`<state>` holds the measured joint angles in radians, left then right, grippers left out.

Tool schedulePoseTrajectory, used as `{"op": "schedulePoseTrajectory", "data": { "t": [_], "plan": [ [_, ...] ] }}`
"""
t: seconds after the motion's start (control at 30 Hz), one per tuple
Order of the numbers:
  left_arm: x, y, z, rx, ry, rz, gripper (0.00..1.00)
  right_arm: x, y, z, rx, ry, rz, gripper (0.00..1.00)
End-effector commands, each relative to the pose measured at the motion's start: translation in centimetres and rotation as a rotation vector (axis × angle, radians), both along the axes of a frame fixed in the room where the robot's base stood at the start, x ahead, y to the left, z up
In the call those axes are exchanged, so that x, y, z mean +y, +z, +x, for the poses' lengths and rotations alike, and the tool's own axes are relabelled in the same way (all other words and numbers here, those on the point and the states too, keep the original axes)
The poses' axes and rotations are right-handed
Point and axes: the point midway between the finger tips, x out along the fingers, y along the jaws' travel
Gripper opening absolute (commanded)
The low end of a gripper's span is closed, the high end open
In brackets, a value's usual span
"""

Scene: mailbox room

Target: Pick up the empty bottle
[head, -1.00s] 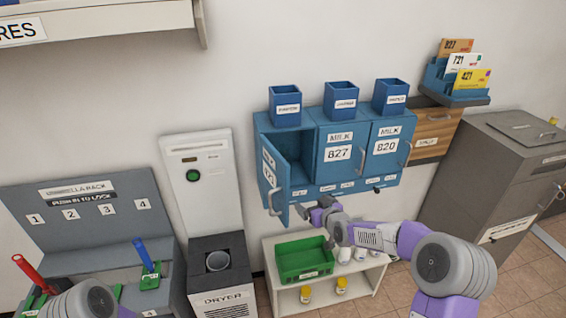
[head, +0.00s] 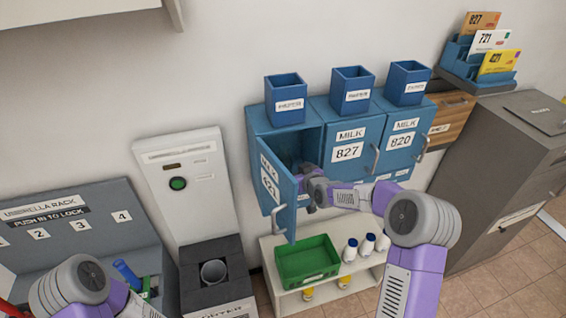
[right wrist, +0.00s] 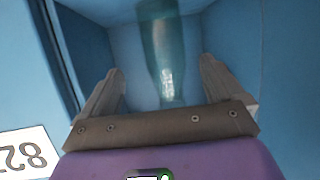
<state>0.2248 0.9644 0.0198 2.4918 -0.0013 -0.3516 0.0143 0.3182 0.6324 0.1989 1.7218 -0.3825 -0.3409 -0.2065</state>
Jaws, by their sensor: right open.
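The empty bottle (right wrist: 165,52) is a clear, teal-tinted bottle inside the open blue milk compartment, in the right wrist view. It stands between and ahead of the fingers of my right gripper (right wrist: 163,85), which are spread wide and hold nothing. In the head view the right gripper (head: 312,182) is at the opening of the left compartment, beside its open door (head: 276,193) labelled 421. The bottle is hidden from the head view. My left gripper is out of view; only part of my left arm shows at the lower left.
Below is a shelf with a green crate (head: 307,262) and several white bottles (head: 367,243).

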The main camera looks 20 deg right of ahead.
Motion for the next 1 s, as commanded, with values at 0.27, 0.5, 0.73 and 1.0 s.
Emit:
{"op": "schedulePoseTrajectory", "data": {
  "t": [0.27,0.5,0.73,1.0],
  "plan": [
    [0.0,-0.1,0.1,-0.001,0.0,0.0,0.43,1.4,-1.1,3.2,0.001,0.003,0.001,0.95],
    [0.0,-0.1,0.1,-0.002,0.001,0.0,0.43,1.6,-1.8,4.8,0.001,0.001,0.0,0.95],
    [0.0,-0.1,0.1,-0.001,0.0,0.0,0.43,1.6,-1.8,4.8,0.001,0.001,0.0,0.93],
    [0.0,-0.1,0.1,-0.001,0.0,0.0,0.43,1.6,-1.7,4.8,0.0,0.001,0.0,0.52]
  ]
}}
